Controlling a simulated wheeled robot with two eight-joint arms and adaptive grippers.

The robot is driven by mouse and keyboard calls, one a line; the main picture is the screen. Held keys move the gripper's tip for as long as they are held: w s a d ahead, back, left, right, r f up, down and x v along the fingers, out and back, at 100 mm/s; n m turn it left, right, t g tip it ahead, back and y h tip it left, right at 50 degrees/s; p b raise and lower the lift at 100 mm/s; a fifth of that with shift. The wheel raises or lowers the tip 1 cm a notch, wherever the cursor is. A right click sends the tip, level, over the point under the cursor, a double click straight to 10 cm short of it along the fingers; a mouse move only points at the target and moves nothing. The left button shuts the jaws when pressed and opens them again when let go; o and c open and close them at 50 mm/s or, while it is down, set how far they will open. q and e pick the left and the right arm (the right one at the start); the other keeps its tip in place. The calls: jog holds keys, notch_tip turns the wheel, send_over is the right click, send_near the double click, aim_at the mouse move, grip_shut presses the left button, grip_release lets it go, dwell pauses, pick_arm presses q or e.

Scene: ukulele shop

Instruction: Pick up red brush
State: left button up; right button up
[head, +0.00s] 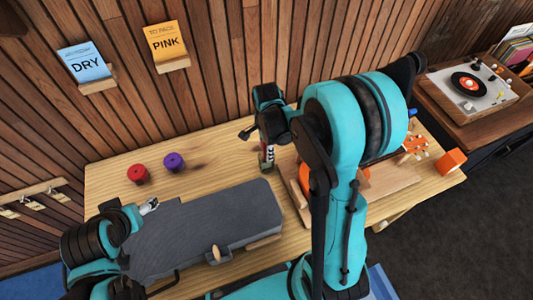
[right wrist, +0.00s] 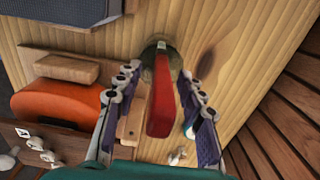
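The red brush (right wrist: 160,98) shows in the right wrist view as a red handle pointing toward the camera. Its far end meets a dark round thing (right wrist: 150,58) on the wooden table, perhaps a holder. My right gripper (right wrist: 158,88) is open, with one finger on each side of the handle and gaps visible. In the head view the right gripper (head: 267,140) is over the back of the table, largely hiding the brush. My left gripper (head: 148,206) is at the table's left, above the dark grey case; its opening is unclear.
A dark grey case (head: 205,228) lies at the front of the table. Red (head: 138,174) and purple (head: 173,162) round things stand at the back left. An orange ukulele (right wrist: 62,112) lies beside the brush. An orange block (head: 450,161) is at the right end.

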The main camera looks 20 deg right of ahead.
grip_shut()
